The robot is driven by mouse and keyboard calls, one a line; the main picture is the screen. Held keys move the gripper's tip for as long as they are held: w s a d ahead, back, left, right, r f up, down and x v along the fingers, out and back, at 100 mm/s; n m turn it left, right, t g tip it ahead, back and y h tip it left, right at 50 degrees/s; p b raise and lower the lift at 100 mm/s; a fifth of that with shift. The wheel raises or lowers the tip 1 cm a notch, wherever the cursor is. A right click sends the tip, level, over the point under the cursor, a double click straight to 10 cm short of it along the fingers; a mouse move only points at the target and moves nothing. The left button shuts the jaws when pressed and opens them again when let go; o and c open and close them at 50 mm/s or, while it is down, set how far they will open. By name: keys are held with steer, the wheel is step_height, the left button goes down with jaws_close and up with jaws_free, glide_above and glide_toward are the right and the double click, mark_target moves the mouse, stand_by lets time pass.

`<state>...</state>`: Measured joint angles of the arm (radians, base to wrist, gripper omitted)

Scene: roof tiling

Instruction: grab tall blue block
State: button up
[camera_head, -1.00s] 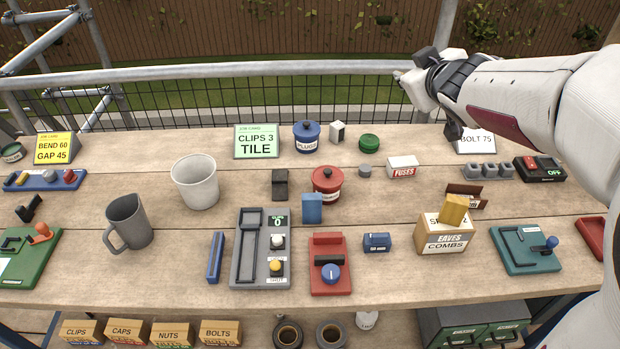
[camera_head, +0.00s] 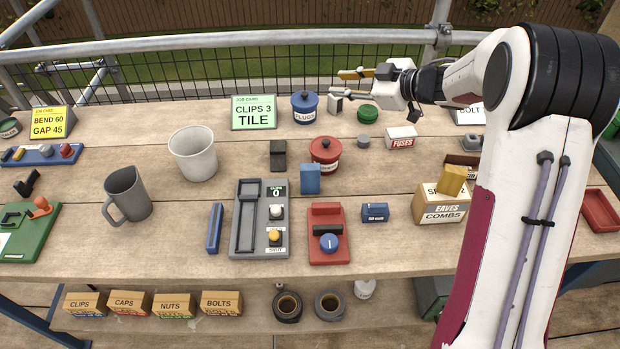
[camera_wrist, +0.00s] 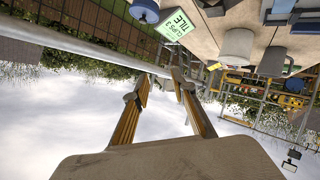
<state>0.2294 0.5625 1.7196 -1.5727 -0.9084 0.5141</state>
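The upright blue block (camera_head: 310,179) stands near the middle of the bench, in front of the red lidded pot. It is taller than it is wide. A slim blue bar (camera_head: 214,228) lies further left, beside the grey device. My gripper (camera_head: 342,86) is above the back of the bench, behind and to the right of the upright blue block, well apart from it. Its two fingers are spread with nothing between them, pointing left. In the wrist view the fingers (camera_wrist: 163,88) also stand apart and empty. The upright blue block is not clearly seen there.
A red lidded pot (camera_head: 326,150), a dark block (camera_head: 278,155) and a red device with a blue knob (camera_head: 327,234) stand close around the blue block. A blue lidded pot (camera_head: 305,107) and a green tin (camera_head: 368,112) are near my gripper. A railing (camera_head: 230,41) runs behind.

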mark_target(310, 172)
steer(key=s+f+g+y, duration=0.1)
steer(key=f, duration=0.1)
steer(key=s+a+f+n+g, duration=0.1)
steer(key=f, duration=0.2)
steer(key=s+f+n+g+y, duration=0.1)
steer(key=s+f+g, duration=0.1)
steer(key=f, duration=0.1)
steer(key=shift+a+f+y, duration=0.15)
steer(key=shift+a+y, duration=0.15)
steer(key=shift+a, duration=0.1)
steer(key=s+f+g, duration=0.2)
steer(key=s+f, duration=0.1)
steer(key=s+f+n+g+y, duration=0.1)
steer(key=s+f+g, duration=0.2)
steer(key=s+f, duration=0.1)
steer(key=shift+s+d+y, duration=0.15)
steer(key=shift+s+y, duration=0.05)
steer(key=shift+y, duration=0.1)
steer(key=shift+f, duration=0.1)
steer(key=shift+x, duration=1.3)
